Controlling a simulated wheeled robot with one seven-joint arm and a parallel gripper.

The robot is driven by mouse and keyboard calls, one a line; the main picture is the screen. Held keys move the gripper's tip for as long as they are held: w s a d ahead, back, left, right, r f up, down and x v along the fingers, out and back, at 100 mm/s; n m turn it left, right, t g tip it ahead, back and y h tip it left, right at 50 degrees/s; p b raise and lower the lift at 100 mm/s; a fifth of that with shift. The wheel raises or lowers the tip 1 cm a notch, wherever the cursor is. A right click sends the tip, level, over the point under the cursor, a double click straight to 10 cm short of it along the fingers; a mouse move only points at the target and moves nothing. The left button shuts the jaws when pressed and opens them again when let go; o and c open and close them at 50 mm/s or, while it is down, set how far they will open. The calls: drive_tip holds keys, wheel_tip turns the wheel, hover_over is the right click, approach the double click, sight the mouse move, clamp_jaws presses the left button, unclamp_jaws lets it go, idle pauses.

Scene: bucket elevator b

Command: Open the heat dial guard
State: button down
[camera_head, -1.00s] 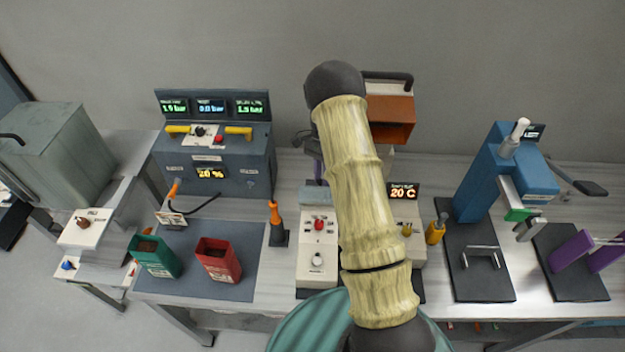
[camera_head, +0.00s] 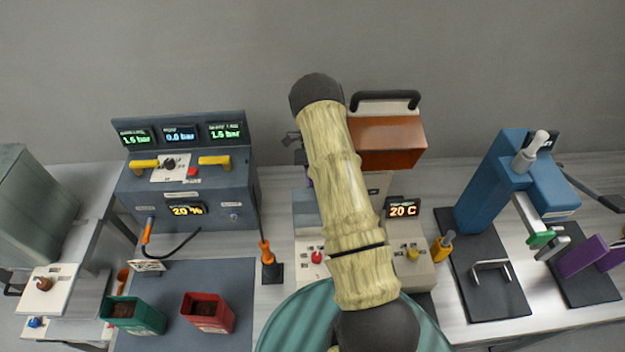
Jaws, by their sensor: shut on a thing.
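A bench unit behind my arm carries a small display reading 20 C (camera_head: 403,208). Below it is a pale control panel (camera_head: 403,270) with a yellow knob (camera_head: 412,254). Behind the display stands an orange-brown box (camera_head: 388,145) with a black bar handle (camera_head: 385,97) above it. I cannot make out which part is the heat dial guard, or whether it is open. My wood-patterned arm covers the middle of the unit, and my gripper is hidden behind it.
Left of my arm are a panel with a red button (camera_head: 317,257) and an orange-handled tool (camera_head: 266,252). Farther left are a red bin (camera_head: 207,313), a green bin (camera_head: 132,316) and a dark gauge console (camera_head: 190,200). A blue press (camera_head: 492,190) stands to the right.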

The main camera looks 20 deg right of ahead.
drive_tip(key=shift+a+f, duration=0.3)
drive_tip(key=shift+f, duration=0.45)
drive_tip(key=c, duration=1.6)
unclamp_jaws()
drive_tip(key=shift+c, duration=0.2)
drive_tip(key=o, duration=0.4)
drive_tip(key=shift+w+a+f, duration=0.1)
drive_tip(key=shift+w+a, duration=0.15)
drive_tip(key=shift+w, duration=0.05)
drive_tip(key=shift+o, duration=0.2)
drive_tip(key=shift+s+d, duration=0.2)
drive_tip(key=shift+s, duration=0.05)
drive_tip(key=shift+d, duration=0.15)
drive_tip(key=shift+w+r, duration=0.1)
drive_tip(key=shift+r, duration=0.1)
